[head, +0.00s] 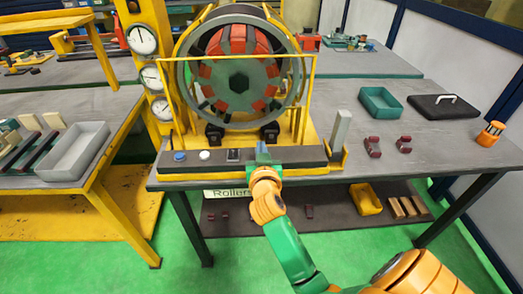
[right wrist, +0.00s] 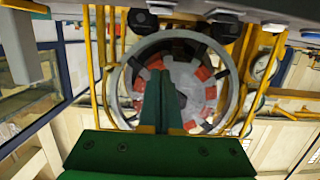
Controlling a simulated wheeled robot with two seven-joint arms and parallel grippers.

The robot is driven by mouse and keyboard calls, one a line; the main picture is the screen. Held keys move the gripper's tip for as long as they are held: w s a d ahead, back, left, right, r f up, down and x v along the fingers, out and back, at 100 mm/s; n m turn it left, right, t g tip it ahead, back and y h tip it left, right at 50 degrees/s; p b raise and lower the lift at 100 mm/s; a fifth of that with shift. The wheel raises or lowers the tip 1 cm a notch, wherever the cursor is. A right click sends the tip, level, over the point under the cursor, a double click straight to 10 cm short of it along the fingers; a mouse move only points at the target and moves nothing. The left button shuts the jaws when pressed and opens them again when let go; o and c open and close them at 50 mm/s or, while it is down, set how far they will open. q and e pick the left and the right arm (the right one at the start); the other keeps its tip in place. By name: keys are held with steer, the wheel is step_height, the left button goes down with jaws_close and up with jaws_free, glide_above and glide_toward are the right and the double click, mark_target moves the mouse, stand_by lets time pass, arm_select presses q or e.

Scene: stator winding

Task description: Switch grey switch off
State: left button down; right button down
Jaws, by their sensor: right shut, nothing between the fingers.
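A dark control strip with a yellow edge (head: 300,156) runs along the front of the stator machine. It carries a blue button (head: 180,156), a white button (head: 204,155) and a small dark switch unit (head: 233,155) with a greyish face. A tall grey upright piece (head: 340,130) stands at the strip's right end. I cannot tell for sure which one is the grey switch. My right gripper (head: 262,152) is shut and empty over the strip, just right of the switch unit. Its closed green fingers (right wrist: 161,100) show in the right wrist view. Contact cannot be told. My left gripper is out of view.
The stator ring (head: 238,75) stands in a yellow frame behind the strip. Pressure gauges (head: 142,40) are at its left.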

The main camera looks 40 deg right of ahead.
steer(key=shift+r+v, duration=0.15)
steer(key=shift+v, duration=0.6)
steer(key=shift+r+v, duration=0.15)
steer(key=shift+v, duration=0.6)
steer(key=shift+d, duration=0.15)
steer(key=s+a+f+n+g+y, duration=0.2)
steer(key=a+f, duration=0.1)
steer(key=f, duration=0.6)
steer(key=s+a+f+n+g+y, duration=0.1)
steer(key=a+f+n+y, duration=0.15)
steer(key=f, duration=0.55)
steer(key=s+a+f+n+g+y, duration=0.2)
steer(key=a+f, duration=0.1)
steer(key=f, duration=0.6)
steer(key=s+f+g, duration=0.2)
steer(key=s+f, duration=0.4)
steer(key=s, duration=0.4)
steer(key=s+f+n+g+y, duration=0.1)
steer(key=s+f+g, duration=0.2)
steer(key=s+f, duration=0.3)
steer(key=s+f+n+g, duration=0.1)
steer(key=s+f, duration=0.6)
steer(key=s, duration=0.8)
steer(key=shift+s+a+g+y, duration=0.35)
steer(key=shift+a+g, duration=0.05)
steer(key=shift+g, duration=0.5)
